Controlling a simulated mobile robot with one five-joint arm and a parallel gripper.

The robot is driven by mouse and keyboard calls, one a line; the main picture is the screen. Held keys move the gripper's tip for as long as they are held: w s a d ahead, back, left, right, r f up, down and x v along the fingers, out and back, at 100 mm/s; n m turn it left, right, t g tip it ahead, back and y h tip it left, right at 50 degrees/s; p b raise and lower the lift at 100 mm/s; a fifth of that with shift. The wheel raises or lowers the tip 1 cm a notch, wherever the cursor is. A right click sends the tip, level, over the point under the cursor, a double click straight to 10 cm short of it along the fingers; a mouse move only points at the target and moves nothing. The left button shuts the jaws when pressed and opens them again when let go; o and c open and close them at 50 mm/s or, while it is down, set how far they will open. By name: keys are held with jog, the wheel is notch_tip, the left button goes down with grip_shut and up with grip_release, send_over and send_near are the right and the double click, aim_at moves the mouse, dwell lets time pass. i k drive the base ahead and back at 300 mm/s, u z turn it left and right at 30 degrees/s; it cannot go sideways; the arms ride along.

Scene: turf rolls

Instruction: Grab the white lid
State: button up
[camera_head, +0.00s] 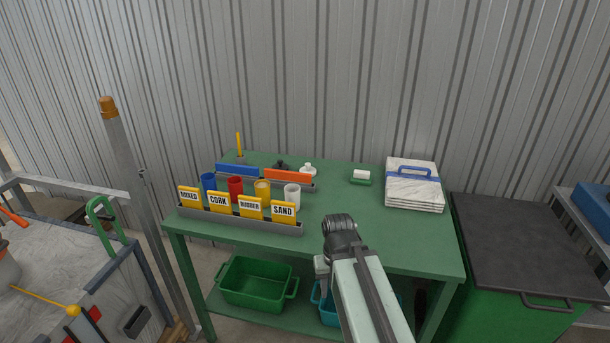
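A small white piece with a narrow top, which looks like the white lid (308,169), sits at the back of the green table (345,233), behind the orange bar. A dark piece (281,165) stands to its left. My gripper (321,270) seems to hang below the end of my arm, at the table's front edge. It is well in front of the white lid and apart from it. My arm hides most of the gripper, and its fingers cannot be made out.
Blue, red, yellow and white cups (292,193) stand behind labelled yellow cards in a grey rack (240,221). Blue and orange bars (288,177) lie behind them. A white block (361,174) and stacked slabs (415,185) are on the right. The table's middle is clear.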

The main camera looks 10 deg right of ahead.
aim_at(308, 169)
jog(key=u, duration=2.75)
jog(key=k, duration=0.8)
jog(key=z, duration=1.6)
jog(key=i, duration=1)
jog(key=u, duration=0.1)
